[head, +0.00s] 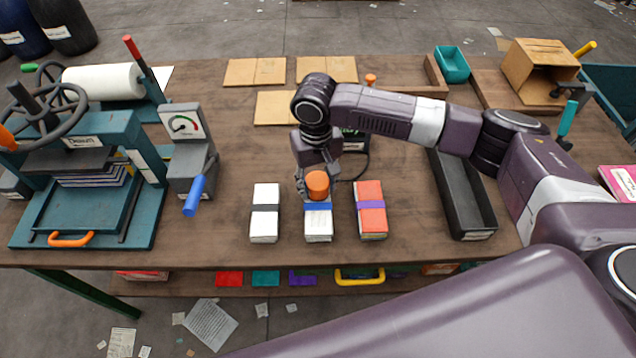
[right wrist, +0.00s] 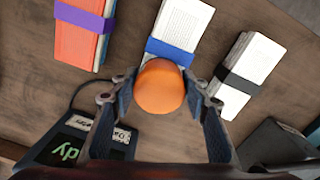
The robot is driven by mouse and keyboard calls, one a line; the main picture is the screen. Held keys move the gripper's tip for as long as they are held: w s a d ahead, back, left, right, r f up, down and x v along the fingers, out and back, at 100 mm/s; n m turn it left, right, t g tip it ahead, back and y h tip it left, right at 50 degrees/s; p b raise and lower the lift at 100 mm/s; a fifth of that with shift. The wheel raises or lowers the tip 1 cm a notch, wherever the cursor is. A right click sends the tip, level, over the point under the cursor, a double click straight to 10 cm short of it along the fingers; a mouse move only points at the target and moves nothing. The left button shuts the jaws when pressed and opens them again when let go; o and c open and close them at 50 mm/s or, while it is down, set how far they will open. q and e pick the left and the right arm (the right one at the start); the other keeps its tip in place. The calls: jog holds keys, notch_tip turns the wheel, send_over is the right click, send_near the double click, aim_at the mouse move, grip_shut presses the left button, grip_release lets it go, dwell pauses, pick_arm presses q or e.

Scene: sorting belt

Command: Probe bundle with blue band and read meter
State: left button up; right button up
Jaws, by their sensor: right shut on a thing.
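The bundle with the blue band (head: 318,224) lies in the middle of a row of three on the table; it also shows in the right wrist view (right wrist: 183,25). My right gripper (head: 316,190) is shut on the orange-handled probe (right wrist: 160,87), over the near-band part of that bundle. The probe's tip is hidden under its orange handle (head: 318,181), so I cannot tell whether it touches the paper. The meter (right wrist: 75,150) is a dark box with a cable and green letters on its screen, partly hidden by my gripper. In the head view the arm covers most of it. My left gripper is not in view.
A white bundle with a black band (head: 265,223) lies left, an orange one with a purple band (head: 370,220) right. A black tray (head: 470,205) is farther right. A press (head: 85,190) and a dial gauge (head: 186,140) stand left. Flat cardboard pieces (head: 255,72) lie behind.

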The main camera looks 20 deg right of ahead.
jog(key=shift+s+f, duration=0.1)
jog(key=shift+f, duration=0.45)
dwell(1.4)
jog(key=shift+r, duration=0.1)
notch_tip(320, 180, up, 8)
jog(key=p, duration=0.9)
jog(key=shift+p, duration=0.3)
dwell(0.5)
